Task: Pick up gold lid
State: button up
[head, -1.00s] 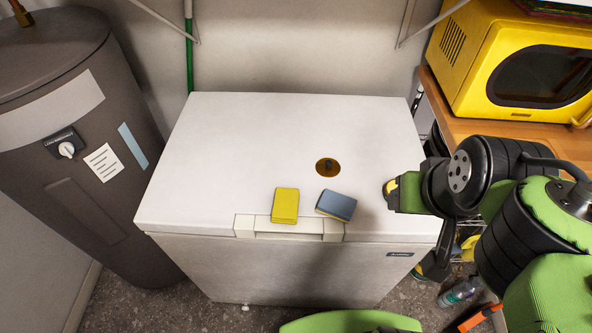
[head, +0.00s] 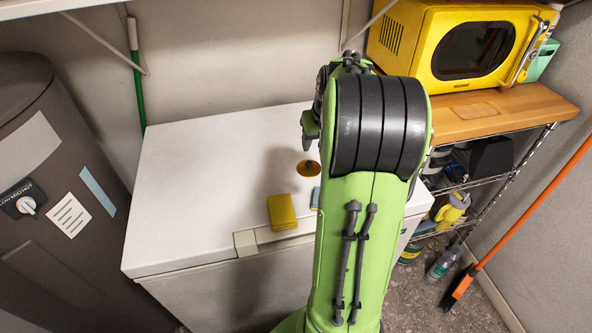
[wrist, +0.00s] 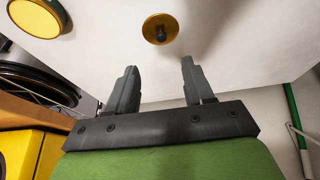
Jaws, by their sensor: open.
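The gold lid (head: 313,174) is a small round disc with a dark knob, lying on the white freezer top (head: 200,160). In the head view it sits just left of my arm. In the wrist view the lid (wrist: 150,24) lies beyond my fingertips, roughly centred between them. My gripper (wrist: 158,68) is open, with nothing between its two dark fingers. In the head view my gripper (head: 306,133) shows partly above the freezer, behind the lid in the picture, and my arm hides much of it.
A yellow sponge (head: 281,211) lies near the freezer's front edge. A blue-grey sponge (head: 315,198) is mostly hidden by my arm. A dark tank (head: 40,230) stands left; a yellow microwave (head: 440,45) sits on a wooden shelf (head: 530,105) right. The freezer's left top is clear.

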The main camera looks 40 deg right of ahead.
aim_at(309, 162)
jog(key=b+x, duration=0.3)
jog(key=x, duration=0.9)
jog(key=shift+w+f, duration=0.2)
jog(key=shift+w, duration=0.05)
jog(key=shift+c, duration=0.4)
grip_shut()
